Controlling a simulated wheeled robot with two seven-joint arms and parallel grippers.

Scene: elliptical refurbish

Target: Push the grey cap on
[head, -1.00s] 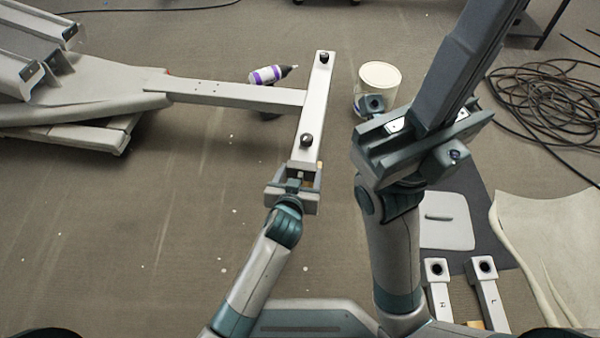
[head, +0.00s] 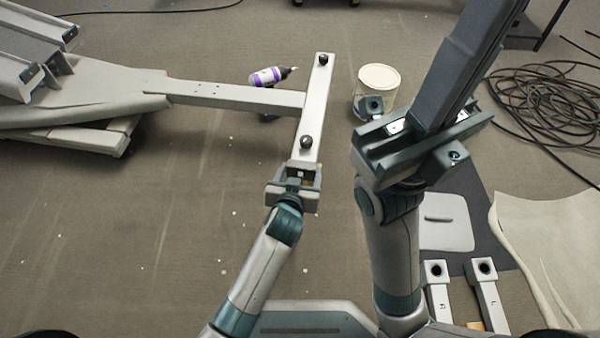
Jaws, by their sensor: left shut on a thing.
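The white-grey crossbar (head: 317,100), with two dark knobs on top, stands across the end of the machine's long beam (head: 240,95). My left gripper (head: 299,171) is at the crossbar's near end, shut on a small light-grey piece, the grey cap (head: 303,174). The fingers hide most of the cap. It lies in line with the bar's end; whether it is fully seated cannot be told. My right arm rises at the centre right. Its dark end (head: 415,148) is by a long dark grey beam (head: 475,60); its fingers are not clear.
Two tubes with holes (head: 438,290) (head: 487,285) lie at the lower right. Coiled black cable (head: 550,105) lies at the right. The floor at lower left is clear.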

